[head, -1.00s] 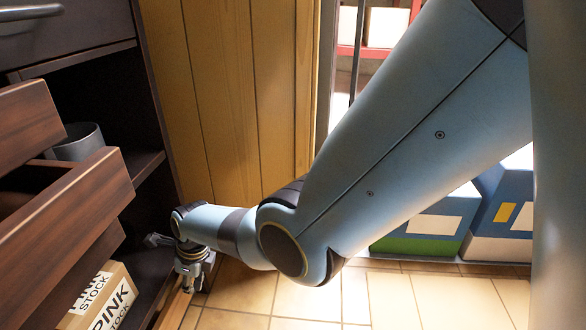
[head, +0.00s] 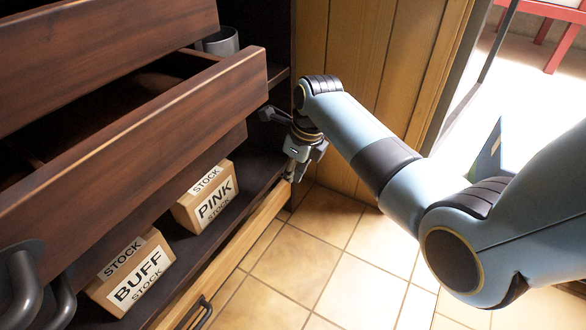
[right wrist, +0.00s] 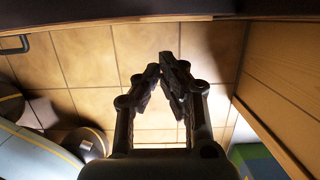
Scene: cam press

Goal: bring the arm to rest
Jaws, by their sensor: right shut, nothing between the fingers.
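My right gripper (head: 294,172) hangs at the right end of the dark wooden cabinet, beside the edge of its open shelf. Its fingers point down. In the right wrist view the two fingers of this gripper (right wrist: 166,60) meet at their tips, with nothing held between them. The tiled floor lies below and beyond the fingertips. My right arm reaches in from the right side of the head view. My left gripper is not in view.
A PINK stock box (head: 207,196) and a BUFF stock box (head: 131,272) stand on the low shelf. An open drawer (head: 150,135) juts out above them. A grey cup (head: 221,42) stands behind the drawer. Wood panelling (head: 372,50) is behind the arm. The tiled floor (head: 300,262) is clear.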

